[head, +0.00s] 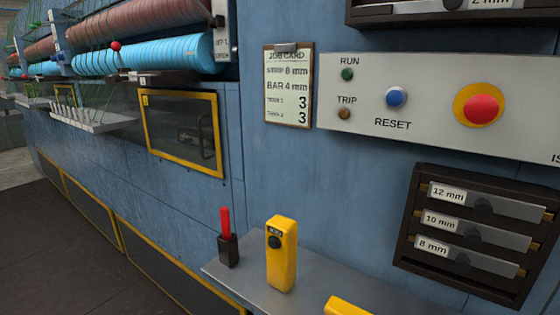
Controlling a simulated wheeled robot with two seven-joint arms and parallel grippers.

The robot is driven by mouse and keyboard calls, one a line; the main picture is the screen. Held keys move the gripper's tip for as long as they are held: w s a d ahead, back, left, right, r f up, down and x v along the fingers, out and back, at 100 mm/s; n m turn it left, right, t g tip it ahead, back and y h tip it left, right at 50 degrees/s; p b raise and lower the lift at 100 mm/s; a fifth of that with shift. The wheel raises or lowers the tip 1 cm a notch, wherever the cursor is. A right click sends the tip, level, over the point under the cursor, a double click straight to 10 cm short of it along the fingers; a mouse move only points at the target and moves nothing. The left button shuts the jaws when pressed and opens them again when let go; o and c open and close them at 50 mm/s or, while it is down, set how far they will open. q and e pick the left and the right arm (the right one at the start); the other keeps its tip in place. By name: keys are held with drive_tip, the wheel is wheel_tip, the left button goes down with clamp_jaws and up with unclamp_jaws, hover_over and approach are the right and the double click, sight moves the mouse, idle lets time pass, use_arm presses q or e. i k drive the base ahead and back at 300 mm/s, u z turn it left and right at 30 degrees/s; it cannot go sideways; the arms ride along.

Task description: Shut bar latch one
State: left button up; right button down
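Neither of my grippers is in the head view. No part here is clearly marked as bar latch one. A red ball knob (116,46) on a thin stem stands in front of the blue ribbed roller (145,50) at the upper left. Small dark and pale fittings (150,79) sit under that roller's right end. I cannot tell whether either is the latch, or whether it is open or shut. Below, a yellow-framed dark window (183,130) has a small yellow tag at its top left corner.
A control panel (430,100), job card (288,85) and gauge rack (475,240) are right. Dark floor (80,250) is clear.

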sight(116, 47)
drive_tip(key=z, duration=0.05)
drive_tip(key=k, duration=0.5)
drive_tip(key=u, duration=1.9)
drive_tip(key=i, duration=1.3)
drive_tip(key=z, duration=2.6)
drive_tip(key=i, duration=0.1)
drive_tip(key=u, duration=0.15)
